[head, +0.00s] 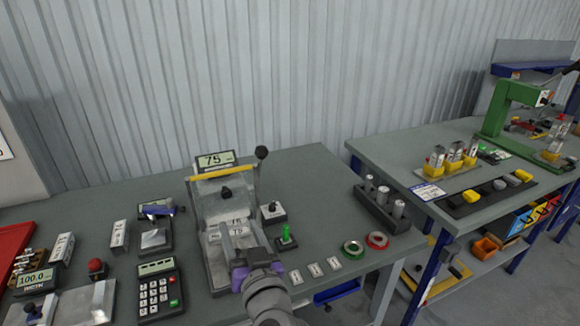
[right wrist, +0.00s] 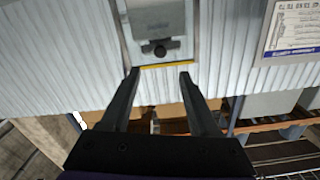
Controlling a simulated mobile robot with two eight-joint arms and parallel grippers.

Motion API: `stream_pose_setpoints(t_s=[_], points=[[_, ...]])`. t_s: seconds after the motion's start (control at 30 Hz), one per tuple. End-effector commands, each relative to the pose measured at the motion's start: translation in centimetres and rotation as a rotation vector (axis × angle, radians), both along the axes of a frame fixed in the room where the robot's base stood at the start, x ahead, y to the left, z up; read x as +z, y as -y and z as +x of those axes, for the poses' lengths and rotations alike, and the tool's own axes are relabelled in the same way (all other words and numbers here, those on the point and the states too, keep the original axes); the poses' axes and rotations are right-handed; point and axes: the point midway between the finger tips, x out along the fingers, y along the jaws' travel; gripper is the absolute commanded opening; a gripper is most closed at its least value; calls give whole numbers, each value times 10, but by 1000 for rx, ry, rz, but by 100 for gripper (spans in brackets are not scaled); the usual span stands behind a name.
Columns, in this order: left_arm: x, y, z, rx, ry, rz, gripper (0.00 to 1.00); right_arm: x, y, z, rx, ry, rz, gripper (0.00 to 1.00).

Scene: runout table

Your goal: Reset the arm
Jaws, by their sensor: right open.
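My right arm (head: 265,292) comes in from the bottom middle of the head view, with its purple-marked wrist in front of the grey bench machine. My right gripper (right wrist: 159,75) is open in the right wrist view, its two dark fingers apart with nothing gripped between them. Its fingertips are hard to make out in the head view. The grey machine (head: 207,207) has a display reading 75, a yellow bar (head: 222,172) and a black ball-ended lever (head: 262,153) standing up at its right. My left gripper is out of view.
A keypad (head: 160,291) and a small scale-like device (head: 155,238) stand left of the machine. A green-topped switch (head: 286,238), small label blocks (head: 314,270), two rings (head: 353,249) and a rack of cylinders (head: 382,207) lie to the right. A second bench (head: 400,160) stands beyond a gap.

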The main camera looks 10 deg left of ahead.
Motion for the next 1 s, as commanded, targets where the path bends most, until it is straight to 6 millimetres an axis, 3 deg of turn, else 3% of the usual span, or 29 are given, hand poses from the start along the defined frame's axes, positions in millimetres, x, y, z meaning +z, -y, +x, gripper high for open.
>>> stream_pose_setpoints(t_s=[0.07, 0.17, 0.27, 0.5, 0.6, 0.7, 0.83, 1.0], points=[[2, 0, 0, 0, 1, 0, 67, -4, 11, 1, 3, -10, -18, 62], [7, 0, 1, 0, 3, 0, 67, -21, 45, 0, 21, -61, -77, 62], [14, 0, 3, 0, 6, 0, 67, -57, 100, -9, 23, -179, -182, 62], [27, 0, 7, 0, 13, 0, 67, -157, 241, -67, -122, -582, -400, 62], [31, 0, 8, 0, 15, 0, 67, -189, 292, -99, -221, -740, -454, 62], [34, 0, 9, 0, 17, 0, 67, -210, 329, -127, -310, -865, -489, 62], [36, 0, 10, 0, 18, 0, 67, -225, 356, -152, -388, -963, -510, 62], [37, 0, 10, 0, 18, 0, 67, -229, 365, -161, -415, -998, -516, 62]])
